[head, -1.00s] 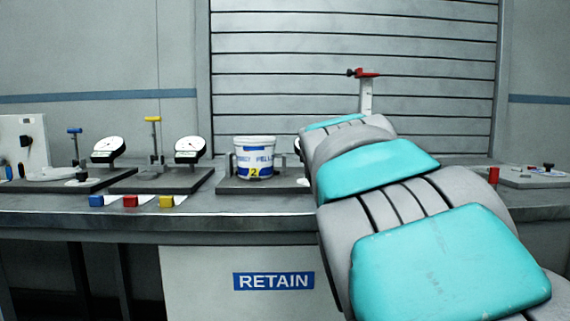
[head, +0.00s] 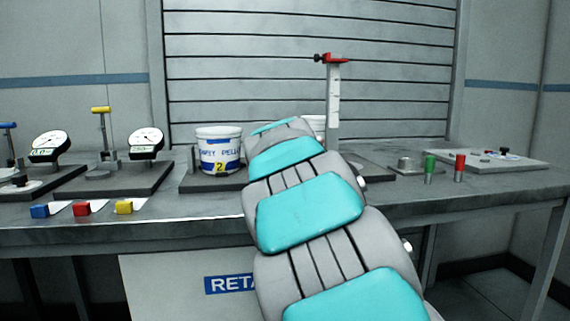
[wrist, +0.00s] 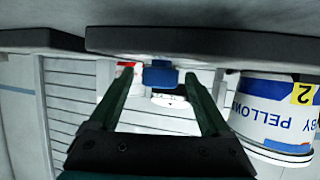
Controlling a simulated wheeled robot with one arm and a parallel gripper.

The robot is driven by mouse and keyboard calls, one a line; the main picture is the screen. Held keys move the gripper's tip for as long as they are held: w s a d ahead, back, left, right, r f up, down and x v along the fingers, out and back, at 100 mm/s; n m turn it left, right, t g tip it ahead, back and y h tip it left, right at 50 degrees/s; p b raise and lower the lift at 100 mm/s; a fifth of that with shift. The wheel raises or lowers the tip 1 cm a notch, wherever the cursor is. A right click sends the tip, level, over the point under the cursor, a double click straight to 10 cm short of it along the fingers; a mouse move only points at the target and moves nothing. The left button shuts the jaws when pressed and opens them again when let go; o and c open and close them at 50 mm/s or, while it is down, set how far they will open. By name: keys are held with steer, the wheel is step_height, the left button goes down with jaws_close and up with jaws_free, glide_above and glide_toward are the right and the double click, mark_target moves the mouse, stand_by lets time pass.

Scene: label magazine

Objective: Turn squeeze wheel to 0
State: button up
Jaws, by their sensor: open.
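My gripper (wrist: 162,78) is open in the wrist view, its two dark green fingers apart with nothing held between them. A blue block-like part (wrist: 160,74) shows between the fingertips, at the edge of a dark base plate (wrist: 215,43). Just beyond it is a pale, dial-like face (wrist: 170,101). I cannot tell whether the blue part is the squeeze wheel or whether the fingers touch it. No 0 mark is readable. In the head view my own arm hides the gripper and this spot.
A white pellet tub (head: 219,150) stands left of my arm and close beside the gripper in the wrist view (wrist: 275,115). A tall post with a red top (head: 333,100) stands behind. Green (head: 430,168) and red (head: 459,167) posts stand right. Blue, red and yellow blocks line the front left edge.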

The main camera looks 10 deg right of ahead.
steer(key=shift+w+d, duration=0.1)
steer(key=shift+w, duration=0.25)
steer(key=shift+f, duration=0.1)
jaws_close()
stand_by(0.4)
